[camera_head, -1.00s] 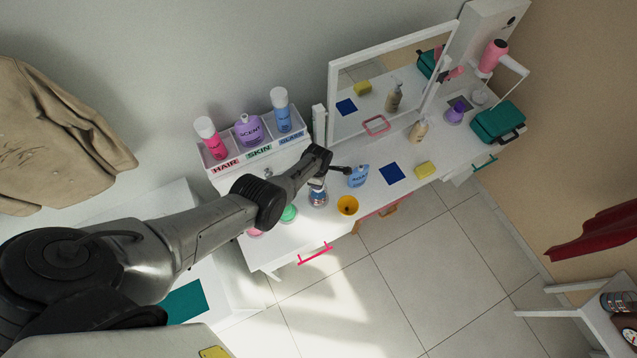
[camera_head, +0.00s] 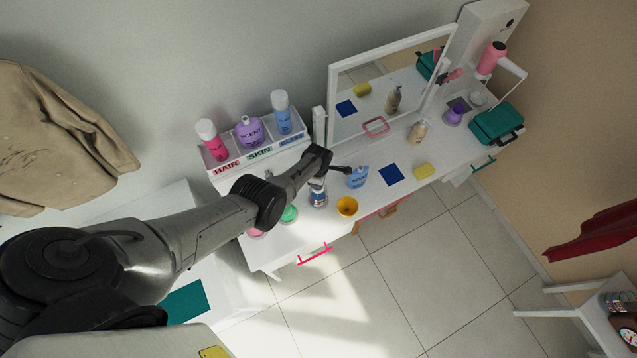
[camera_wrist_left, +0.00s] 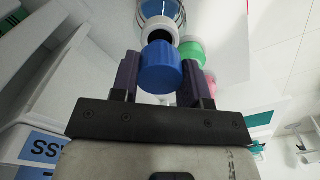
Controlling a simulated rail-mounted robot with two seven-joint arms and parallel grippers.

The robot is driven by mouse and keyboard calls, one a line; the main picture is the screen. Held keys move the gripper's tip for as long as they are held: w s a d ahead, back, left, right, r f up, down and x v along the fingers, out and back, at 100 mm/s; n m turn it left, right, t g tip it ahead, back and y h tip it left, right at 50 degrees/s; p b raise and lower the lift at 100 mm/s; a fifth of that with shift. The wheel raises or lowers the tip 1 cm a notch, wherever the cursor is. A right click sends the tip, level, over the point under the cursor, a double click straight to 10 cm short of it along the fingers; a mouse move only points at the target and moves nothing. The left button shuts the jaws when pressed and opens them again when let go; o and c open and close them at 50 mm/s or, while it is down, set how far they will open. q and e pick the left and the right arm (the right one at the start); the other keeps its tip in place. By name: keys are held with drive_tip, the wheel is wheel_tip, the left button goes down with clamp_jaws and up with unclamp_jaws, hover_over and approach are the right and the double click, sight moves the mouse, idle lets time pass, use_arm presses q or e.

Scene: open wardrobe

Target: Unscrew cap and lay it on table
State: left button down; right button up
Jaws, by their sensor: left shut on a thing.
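My left gripper (camera_head: 320,182) is over the vanity table (camera_head: 290,245), above a small bottle (camera_head: 318,200) that stands upright. In the left wrist view the gripper (camera_wrist_left: 160,80) is shut on a blue cap (camera_wrist_left: 162,68), one finger on each side. Just past the cap is the bottle's white neck (camera_wrist_left: 157,25) with the clear and blue body (camera_wrist_left: 160,8) beyond it. The cap overlaps the neck in this view, so I cannot tell whether they still touch. My right gripper is not in view.
A labelled rack (camera_head: 262,154) with bottles stands behind. A blue square (camera_head: 391,175) and yellow sponge (camera_head: 424,171) lie to the right.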

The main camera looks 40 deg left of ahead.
use_arm(q)
drive_tip(key=shift+r, duration=0.1)
drive_tip(key=shift+r, duration=0.15)
drive_tip(key=shift+r+p, duration=0.4)
drive_tip(key=shift+r, duration=1.3)
